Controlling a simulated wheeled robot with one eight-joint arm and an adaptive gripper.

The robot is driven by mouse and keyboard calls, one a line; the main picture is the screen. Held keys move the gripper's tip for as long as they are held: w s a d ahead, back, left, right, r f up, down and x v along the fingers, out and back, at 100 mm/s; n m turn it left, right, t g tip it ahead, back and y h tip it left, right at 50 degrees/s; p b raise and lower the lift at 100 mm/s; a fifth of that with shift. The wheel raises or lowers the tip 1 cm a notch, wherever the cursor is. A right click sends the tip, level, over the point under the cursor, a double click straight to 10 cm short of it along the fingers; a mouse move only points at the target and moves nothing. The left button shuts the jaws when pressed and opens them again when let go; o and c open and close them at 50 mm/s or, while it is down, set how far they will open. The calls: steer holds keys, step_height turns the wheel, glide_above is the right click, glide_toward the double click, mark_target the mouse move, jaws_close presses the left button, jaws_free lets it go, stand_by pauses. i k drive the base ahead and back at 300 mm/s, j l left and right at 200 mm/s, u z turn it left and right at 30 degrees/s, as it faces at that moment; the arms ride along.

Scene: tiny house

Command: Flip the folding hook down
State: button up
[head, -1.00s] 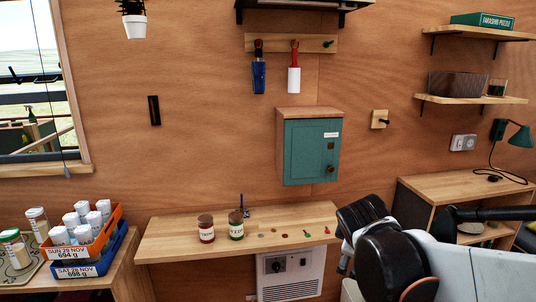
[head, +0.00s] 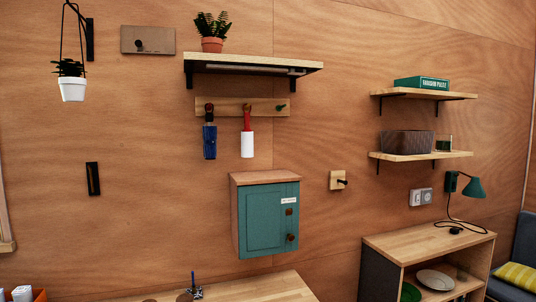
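A narrow dark vertical plate (head: 93,179) is on the wood wall at the left in the head view; it looks like a folding hook lying flat against its backing, but its details are too dark to tell. A second dark vertical strip (head: 90,40) is higher up, behind the hanging plant's cords. A small wooden block with a dark peg sticking out (head: 338,181) is on the wall right of the green cabinet. My gripper is not in view.
A green cabinet (head: 263,222) hangs at the centre above a wooden counter (head: 280,289). A peg rail (head: 264,106) holds a blue tool and a red-handled roller. A shelf (head: 250,62) juts out above. A white potted plant (head: 73,89) hangs at the upper left.

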mark_target(90, 169)
steer(key=i+j, duration=0.1)
steer(key=i, duration=1)
steer(key=j+z, duration=0.05)
